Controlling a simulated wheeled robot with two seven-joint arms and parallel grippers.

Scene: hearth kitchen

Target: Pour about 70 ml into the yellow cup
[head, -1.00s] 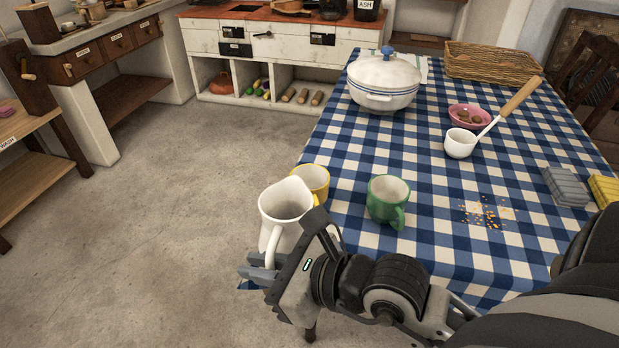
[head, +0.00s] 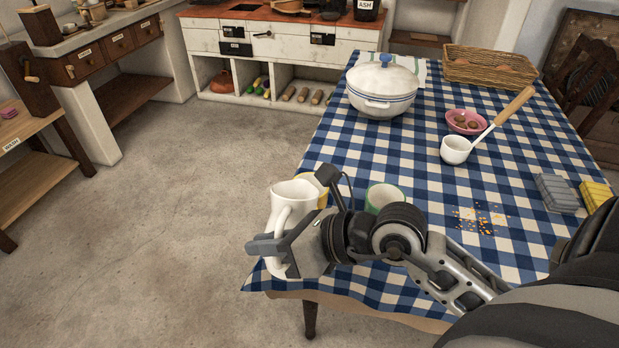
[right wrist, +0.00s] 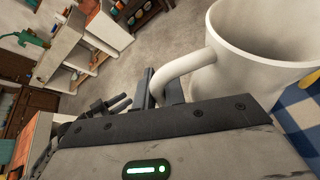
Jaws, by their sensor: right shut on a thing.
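My right gripper (head: 272,246) is shut on the handle of a white jug (head: 288,200) at the table's near left corner. The jug stands close to upright. In the right wrist view the jug (right wrist: 270,50) fills the upper right and its handle runs between the fingers (right wrist: 163,88). I cannot see any liquid in it. The yellow cup (head: 315,184) is just behind the jug, mostly hidden by the jug and my wrist. I cannot tell whether jug and cup touch. My left gripper is not in view.
A green cup (head: 383,194) stands right of the yellow cup, partly behind my arm. A white ladle (head: 456,150), a pink bowl (head: 465,121), a lidded pot (head: 382,88) and a wicker basket (head: 490,70) stand farther back. Crumbs (head: 481,219) and folded cloths (head: 557,193) lie at right.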

